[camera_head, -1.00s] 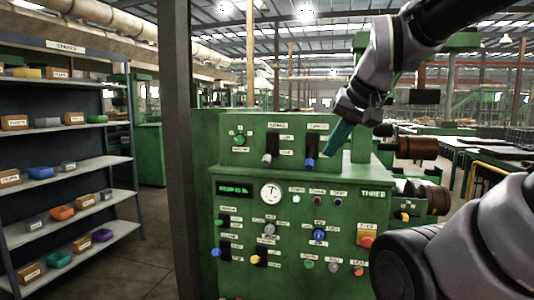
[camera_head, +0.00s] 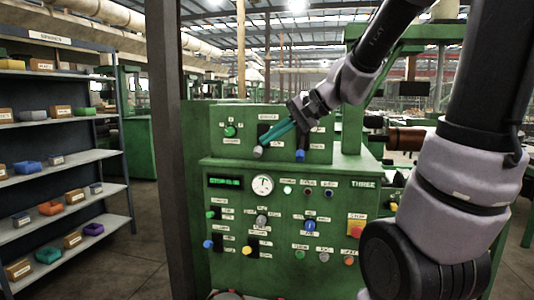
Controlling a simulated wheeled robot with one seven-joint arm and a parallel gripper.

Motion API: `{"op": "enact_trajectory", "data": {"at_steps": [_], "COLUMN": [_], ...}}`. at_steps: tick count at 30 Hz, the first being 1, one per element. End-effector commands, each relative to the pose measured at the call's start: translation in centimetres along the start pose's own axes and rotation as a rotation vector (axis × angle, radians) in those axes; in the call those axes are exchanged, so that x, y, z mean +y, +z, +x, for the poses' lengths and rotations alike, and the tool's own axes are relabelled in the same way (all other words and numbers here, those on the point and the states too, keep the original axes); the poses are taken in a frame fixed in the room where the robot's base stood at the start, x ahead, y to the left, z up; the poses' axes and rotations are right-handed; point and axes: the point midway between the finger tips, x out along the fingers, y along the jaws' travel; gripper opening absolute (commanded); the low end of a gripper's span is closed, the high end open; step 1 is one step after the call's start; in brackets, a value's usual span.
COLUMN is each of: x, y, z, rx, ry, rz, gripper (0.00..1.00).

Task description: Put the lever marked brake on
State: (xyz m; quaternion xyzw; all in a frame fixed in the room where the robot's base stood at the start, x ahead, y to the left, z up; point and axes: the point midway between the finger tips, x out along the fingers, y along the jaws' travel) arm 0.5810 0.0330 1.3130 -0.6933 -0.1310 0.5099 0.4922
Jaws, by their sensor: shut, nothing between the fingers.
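The green control panel (camera_head: 222,150) stands in the middle of the view. On its upper part are two levers that point down: one with a grey knob (camera_head: 258,152) and one with a blue knob (camera_head: 300,155). Small plates sit above and beside them; their lettering is too small to read surely, so I cannot tell which is marked brake. My gripper (camera_head: 266,142) has teal fingers and is shut with nothing in it. Its tips are just above the grey knob, in front of that lever's upper part, and hide some of it. I cannot tell whether they touch.
Below are a round gauge (camera_head: 262,185), a lit display (camera_head: 224,182), several knobs and switches, and a red button on a yellow plate (camera_head: 356,222). A dark post (camera_head: 167,150) stands just left of the panel. Shelves (camera_head: 60,160) with small bins are farther left.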

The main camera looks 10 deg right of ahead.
Motion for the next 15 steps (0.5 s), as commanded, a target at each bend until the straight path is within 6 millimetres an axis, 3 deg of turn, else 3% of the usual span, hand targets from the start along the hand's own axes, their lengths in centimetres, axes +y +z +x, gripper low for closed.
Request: {"op": "enact_trajectory", "data": {"at_steps": [7,15], "x": [-1.2,2.1], "y": [-8.8,-19.2], "z": [4.6,7.2], "rx": [0.084,0.316], "ry": [-0.249,-0.407], "rz": [0.239,0.427], "gripper": [0.0,0.0]}}
